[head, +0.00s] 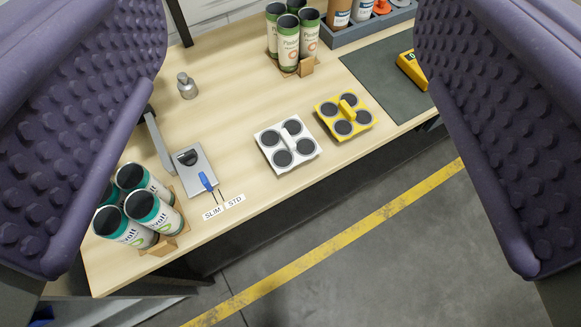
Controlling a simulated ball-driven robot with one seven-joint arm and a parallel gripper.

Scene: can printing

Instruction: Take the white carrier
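The white carrier (272,158) lies on the wooden table near its front edge, in the middle of the head view. It is a flat square plate with dark round spots at its corners and a raised white handle across its middle. My gripper (290,180) shows as two purple, studded fingers at the left and right of the picture. It is wide open and empty. The carrier shows between the fingers, beyond them and apart from both.
A similar yellow carrier (364,118) lies close to the right. Teal-and-white cans (158,215) stand front left, green-and-white cans (288,45) at the back. A grey fixture with a blue lever (206,181), a metal weight (187,87) and a dark mat (385,85) are also on the table (220,120).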

